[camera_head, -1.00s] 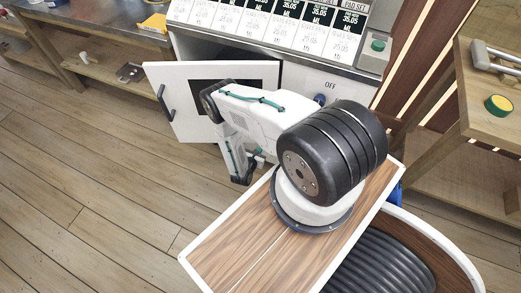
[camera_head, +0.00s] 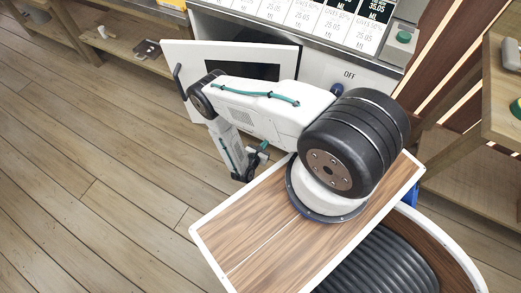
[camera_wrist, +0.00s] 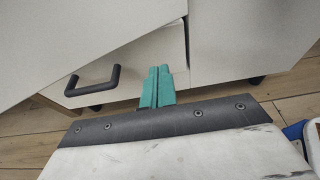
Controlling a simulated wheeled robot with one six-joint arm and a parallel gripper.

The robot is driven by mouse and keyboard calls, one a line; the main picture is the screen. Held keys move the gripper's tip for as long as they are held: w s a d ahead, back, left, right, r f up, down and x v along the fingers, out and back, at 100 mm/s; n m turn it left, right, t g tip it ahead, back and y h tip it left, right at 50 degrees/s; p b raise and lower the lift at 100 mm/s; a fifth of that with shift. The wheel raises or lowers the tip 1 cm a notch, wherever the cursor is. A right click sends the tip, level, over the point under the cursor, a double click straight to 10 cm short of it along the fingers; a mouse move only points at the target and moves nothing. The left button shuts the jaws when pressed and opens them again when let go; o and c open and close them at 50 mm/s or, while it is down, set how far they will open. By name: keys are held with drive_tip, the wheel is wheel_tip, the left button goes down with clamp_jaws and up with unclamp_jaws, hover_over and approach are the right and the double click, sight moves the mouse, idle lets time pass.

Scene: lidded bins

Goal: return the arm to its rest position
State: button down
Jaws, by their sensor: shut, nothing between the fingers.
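My arm is folded over my wood-topped base in the head view, its far links hanging down in front of a white cabinet. My gripper (camera_wrist: 158,86) shows in the wrist view as two green fingers pressed together with nothing between them. In the head view a small green part, probably the gripper (camera_head: 262,147), shows near the lower end of the arm; its fingers are too small to judge there. In the wrist view the fingertips appear in front of a white front with a dark handle (camera_wrist: 93,80); I cannot tell the distance.
The cabinet door (camera_head: 188,56) stands open behind my arm, its dark handle (camera_head: 180,82) at left. A wooden bench (camera_head: 497,115) stands at right. Wooden floor (camera_head: 90,150) is clear at left.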

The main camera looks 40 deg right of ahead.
drive_tip(key=shift+v, duration=2.15)
